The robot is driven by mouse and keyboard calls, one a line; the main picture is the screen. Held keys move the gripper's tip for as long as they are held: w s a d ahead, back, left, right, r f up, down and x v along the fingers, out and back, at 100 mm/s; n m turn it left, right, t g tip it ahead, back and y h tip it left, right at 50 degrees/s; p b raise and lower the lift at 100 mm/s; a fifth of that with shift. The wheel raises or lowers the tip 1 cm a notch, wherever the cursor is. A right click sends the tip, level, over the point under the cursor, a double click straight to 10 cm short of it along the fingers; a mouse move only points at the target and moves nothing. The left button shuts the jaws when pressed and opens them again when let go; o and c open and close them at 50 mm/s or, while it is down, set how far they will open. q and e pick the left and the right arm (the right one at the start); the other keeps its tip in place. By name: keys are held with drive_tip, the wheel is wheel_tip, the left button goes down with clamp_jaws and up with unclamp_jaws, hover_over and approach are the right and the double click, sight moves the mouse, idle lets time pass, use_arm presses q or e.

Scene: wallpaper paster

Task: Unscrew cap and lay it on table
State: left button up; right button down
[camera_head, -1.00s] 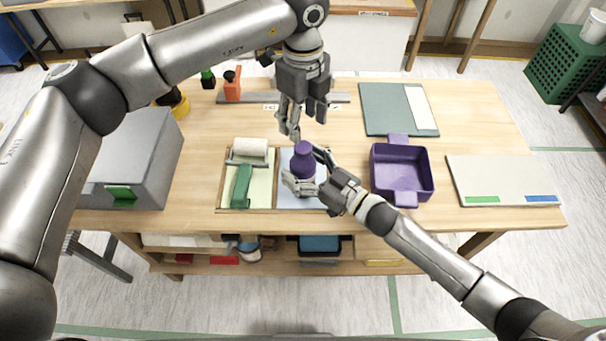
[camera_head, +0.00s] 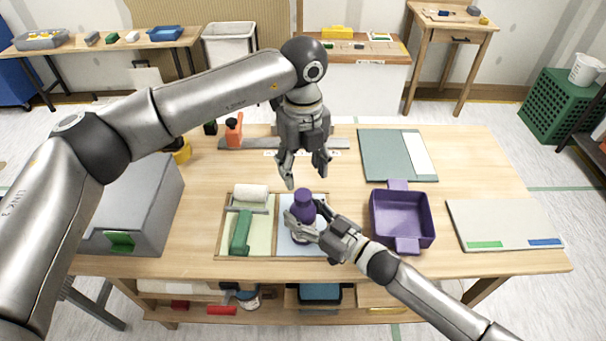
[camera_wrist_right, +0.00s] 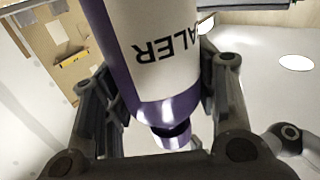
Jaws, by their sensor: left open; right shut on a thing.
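A purple and white sealer bottle (camera_head: 304,212) stands upright over the pale blue right compartment of the wooden tray (camera_head: 275,230). Its purple cap (camera_head: 303,195) is on top. My right gripper (camera_head: 305,226) is shut around the bottle's body from the right. In the right wrist view the white label (camera_wrist_right: 158,48) shows between its fingers, with the purple shoulder and cap (camera_wrist_right: 172,137) below. My left gripper (camera_head: 304,179) is open and empty, pointing down just above the cap, with its fingers spread to either side. Whether the bottle touches the tray is hidden.
A roller (camera_head: 249,194) with a green handle lies in the tray's left compartment. A purple bin (camera_head: 402,220) stands close to the right. An orange bottle (camera_head: 233,130) and a grey box (camera_head: 135,210) are at left. Bare table lies between bin and white board (camera_head: 505,222).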

sight(303, 195)
use_arm(q)
drive_tip(key=m, duration=0.9)
drive_tip(key=shift+m, duration=0.3)
drive_tip(key=m, duration=0.4)
drive_tip(key=shift+m, duration=0.4)
drive_tip(key=m, duration=1)
drive_tip(key=shift+m, duration=0.4)
drive_tip(key=m, duration=1.5)
drive_tip(key=shift+f+m, duration=0.2)
drive_tip(key=shift+m, duration=0.2)
wheel_tip(303, 195, down, 8)
drive_tip(key=shift+r, duration=0.15)
